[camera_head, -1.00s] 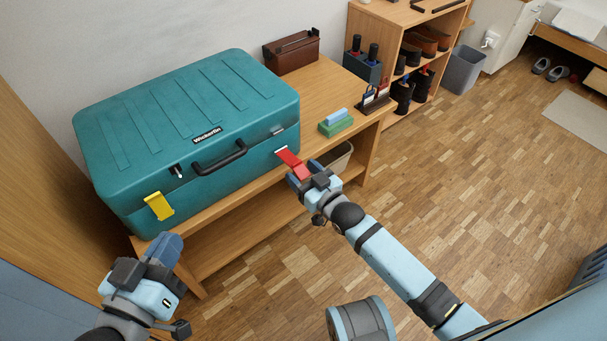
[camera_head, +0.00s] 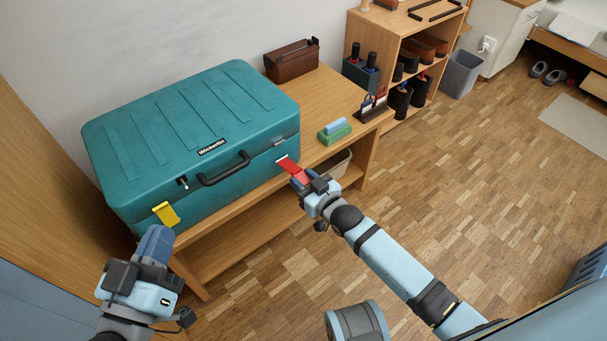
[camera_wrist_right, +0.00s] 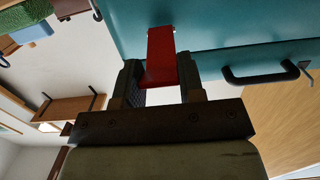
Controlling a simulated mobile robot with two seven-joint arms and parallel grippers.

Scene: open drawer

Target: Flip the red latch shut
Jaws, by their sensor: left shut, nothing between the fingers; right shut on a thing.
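The red latch (camera_head: 289,167) is at the right end of the front of a teal case (camera_head: 262,117). It slants out and down from the case front, with a pale strip at its upper end. My right gripper (camera_head: 302,181) is shut on its lower, outer end. In the right wrist view the red latch (camera_wrist_right: 161,45) runs from between the fingers (camera_wrist_right: 163,88) to the teal case. A yellow latch (camera_head: 166,213) sticks out at the left end of the case front. My left gripper (camera_head: 158,242) is shut and empty, just below the yellow latch in the picture.
The case stands on a wooden bench (camera_head: 327,92) with a black handle (camera_head: 224,170) on its front. A green and blue block (camera_head: 335,132) and a brown box (camera_head: 291,61) are also on the bench. Open floor (camera_head: 480,200) lies to the right.

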